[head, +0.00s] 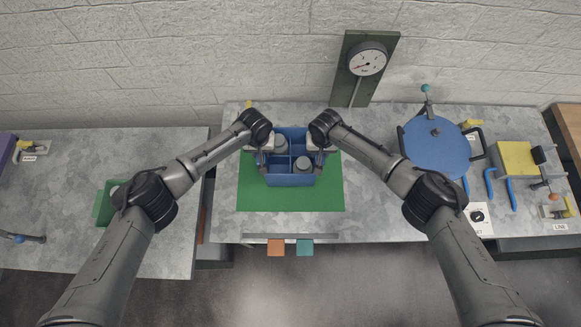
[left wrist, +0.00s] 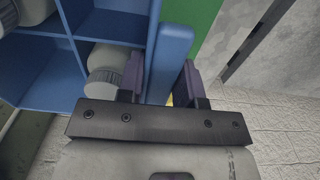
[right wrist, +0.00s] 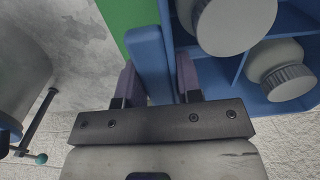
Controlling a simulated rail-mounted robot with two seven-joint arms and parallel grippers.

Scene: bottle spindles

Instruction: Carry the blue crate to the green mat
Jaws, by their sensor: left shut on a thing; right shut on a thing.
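The blue crate (head: 291,180) is at the green mat (head: 257,197), over its middle and back part. I cannot tell whether it rests on the mat or hangs just above it. It looks level and has compartments; grey bottles (head: 303,163) stand in some of them. My left gripper (head: 264,160) is shut on the crate's left wall, which shows between its fingers in the left wrist view (left wrist: 168,65). My right gripper (head: 318,160) is shut on the right wall, seen between its fingers in the right wrist view (right wrist: 152,65).
A round blue lid (head: 436,150) and a yellow block (head: 515,158) stand on the bench to the right. A gauge on a dark board (head: 367,62) is behind. A green container (head: 104,205) is on the left bench. A gap separates the two benches.

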